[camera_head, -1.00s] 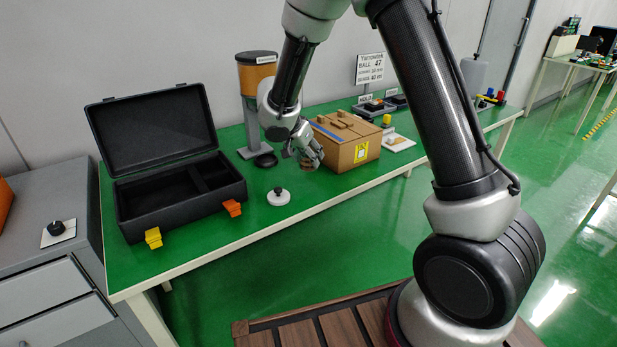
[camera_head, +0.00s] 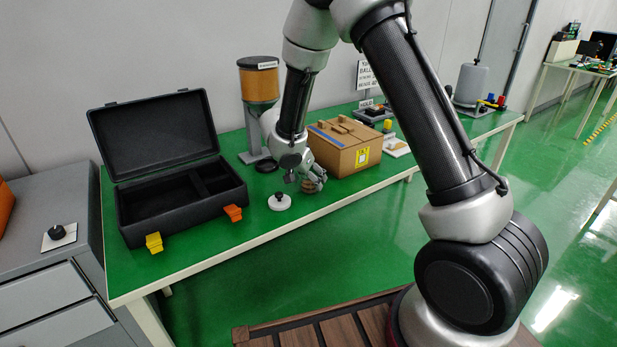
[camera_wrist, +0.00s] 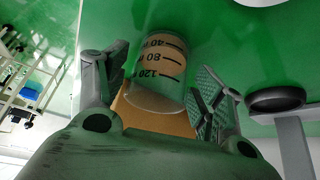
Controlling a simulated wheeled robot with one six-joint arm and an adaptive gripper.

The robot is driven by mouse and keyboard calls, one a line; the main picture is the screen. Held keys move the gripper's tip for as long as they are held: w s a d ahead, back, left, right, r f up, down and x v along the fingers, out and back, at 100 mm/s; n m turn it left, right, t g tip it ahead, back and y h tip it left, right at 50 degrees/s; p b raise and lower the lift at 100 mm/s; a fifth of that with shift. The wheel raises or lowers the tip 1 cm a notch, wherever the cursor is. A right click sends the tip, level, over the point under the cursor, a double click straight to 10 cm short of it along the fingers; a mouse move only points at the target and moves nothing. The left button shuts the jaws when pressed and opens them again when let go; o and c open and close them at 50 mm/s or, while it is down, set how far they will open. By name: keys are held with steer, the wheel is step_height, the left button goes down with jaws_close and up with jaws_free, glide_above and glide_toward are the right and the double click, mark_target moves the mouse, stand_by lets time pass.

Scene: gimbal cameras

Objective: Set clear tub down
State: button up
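The clear tub (camera_wrist: 158,62) has black marks reading 40, 80 and 120, and something tan shows in it. In the wrist view it lies between the two fingers of my gripper (camera_wrist: 160,82), with a pad close along each side. In the head view the tub (camera_head: 312,186) is low at my fingertips, in front of the cardboard box, and partly hidden by the fingers. My gripper (camera_head: 308,174) looks shut on it. The tub looks upright at the green tabletop (camera_head: 250,233); I cannot tell whether its base touches.
The cardboard box (camera_head: 345,150) stands just behind my gripper. A white disc with a black knob (camera_head: 279,201) lies to the left. An open black case (camera_head: 180,207) is farther left. A dispenser (camera_head: 259,82) stands behind. The table's front strip is clear.

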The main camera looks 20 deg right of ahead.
steer(key=v, duration=1.2)
steer(key=s+d+r+n, duration=0.1)
steer(key=s+d+r, duration=0.4)
steer(key=d+r, duration=0.45)
steer(key=s+d+r+n+y, duration=0.1)
steer(key=s+d+r+n, duration=0.1)
steer(key=s, duration=0.6)
steer(key=s+d+r+n+y, duration=0.2)
steer(key=s+d+n, duration=0.2)
steer(key=s, duration=0.5)
steer(key=s+d+r+n+y, duration=0.2)
steer(key=s+d+r+n, duration=0.1)
steer(key=s, duration=0.5)
steer(key=shift+s, duration=0.35)
